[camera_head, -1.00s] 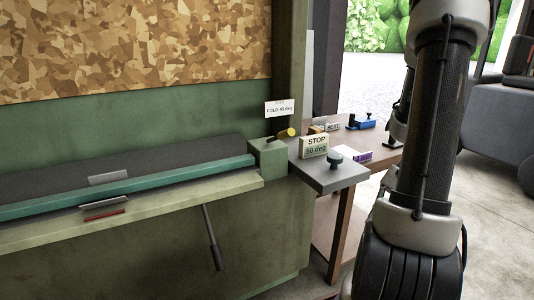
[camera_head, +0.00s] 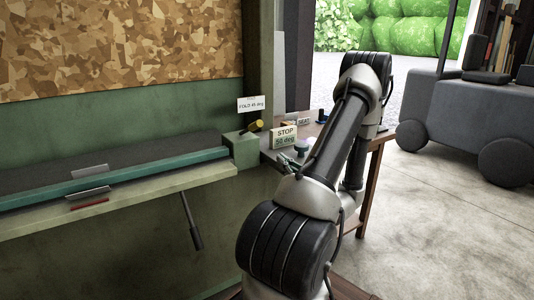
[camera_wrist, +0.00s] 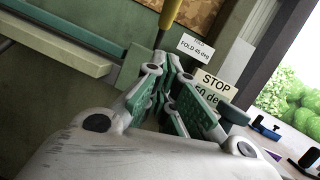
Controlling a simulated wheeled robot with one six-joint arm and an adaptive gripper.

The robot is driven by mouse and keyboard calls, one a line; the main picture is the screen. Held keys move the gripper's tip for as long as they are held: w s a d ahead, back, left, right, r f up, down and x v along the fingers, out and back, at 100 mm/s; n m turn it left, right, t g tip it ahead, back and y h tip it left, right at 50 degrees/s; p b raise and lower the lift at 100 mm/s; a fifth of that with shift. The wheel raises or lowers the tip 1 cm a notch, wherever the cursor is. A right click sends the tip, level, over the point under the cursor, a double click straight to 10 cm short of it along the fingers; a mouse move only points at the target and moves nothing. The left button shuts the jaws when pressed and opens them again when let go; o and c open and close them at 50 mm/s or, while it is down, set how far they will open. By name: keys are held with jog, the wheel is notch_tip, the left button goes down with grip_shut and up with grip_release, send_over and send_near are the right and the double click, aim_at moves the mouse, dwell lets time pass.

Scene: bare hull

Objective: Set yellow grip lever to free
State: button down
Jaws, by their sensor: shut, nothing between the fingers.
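The yellow grip lever (camera_head: 252,127) has a yellow cylindrical end. It sticks out over the green block at the right end of the bending machine, pointing up and right in the head view. In the wrist view the yellow lever (camera_wrist: 170,14) stands just beyond my fingertips, near the top edge. My gripper (camera_wrist: 172,72) is shut and empty, its green-padded fingers together. In the head view my gripper (camera_head: 290,162) is partly hidden by my arm, right of and below the lever. I cannot tell whether it touches anything. A white FOLD 45 deg card (camera_head: 251,104) is above the lever.
A dark rod handle (camera_head: 192,222) hangs below the bench. A brown table (camera_head: 375,142) is behind my arm. Open floor lies right.

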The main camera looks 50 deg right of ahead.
send_near(250, 129)
notch_tip(250, 129, down, 4)
jog(key=w+d, duration=0.2)
jog(key=shift+w+d+r, duration=0.1)
jog(key=shift+w+r, duration=0.55)
jog(key=shift+r, duration=0.35)
jog(key=shift+w+r, duration=0.7)
jog(key=shift+r, duration=0.25)
